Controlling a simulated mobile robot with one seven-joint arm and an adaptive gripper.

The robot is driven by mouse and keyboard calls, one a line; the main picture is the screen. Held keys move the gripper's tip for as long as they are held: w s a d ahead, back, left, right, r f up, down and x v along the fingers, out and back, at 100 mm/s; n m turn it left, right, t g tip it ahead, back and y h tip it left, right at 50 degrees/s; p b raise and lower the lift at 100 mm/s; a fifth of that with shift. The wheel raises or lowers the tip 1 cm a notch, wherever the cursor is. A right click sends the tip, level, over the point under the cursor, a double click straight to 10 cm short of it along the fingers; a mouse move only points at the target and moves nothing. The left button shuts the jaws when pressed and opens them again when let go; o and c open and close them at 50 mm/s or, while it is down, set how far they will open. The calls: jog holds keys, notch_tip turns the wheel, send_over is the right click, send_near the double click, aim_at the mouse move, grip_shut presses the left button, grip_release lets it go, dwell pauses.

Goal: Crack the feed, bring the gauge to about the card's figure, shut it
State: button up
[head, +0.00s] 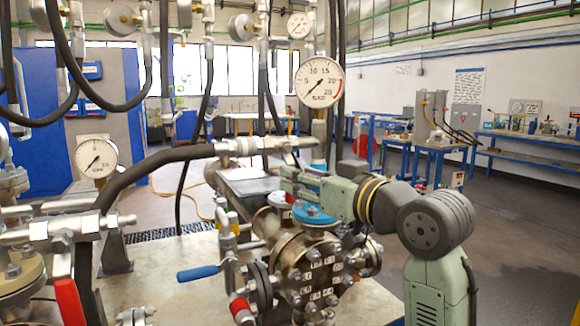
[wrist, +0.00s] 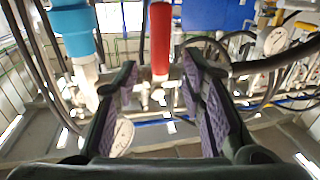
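A round white gauge (head: 320,82) marked in bar stands at the upper middle of the head view. Its needle seems to point lower left, toward the low end; the exact reading is too small to tell. My gripper (head: 289,182) is above the flanged steel vessel (head: 312,268). In the wrist view my gripper (wrist: 160,72) is open, its two purple-padded fingers apart. A red handle (wrist: 160,35) lies in line with the gap, at or just beyond the fingertips; I cannot tell contact. A cyan handle (wrist: 75,30) is left of it. Which valve is the feed is unclear. No card figure is legible.
A second gauge (head: 97,158) stands at left. A blue lever (head: 197,272) and a red lever (head: 68,302) stick out among the pipework. Black hoses (head: 150,175) cross nearby. A printed sheet (head: 468,85) hangs on the far wall. Floor at right (head: 520,240) is clear.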

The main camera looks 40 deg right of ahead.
jog(key=shift+w+p, duration=0.4)
jog(key=shift+w, duration=1.55)
jog(key=shift+c, duration=0.3)
grip_shut()
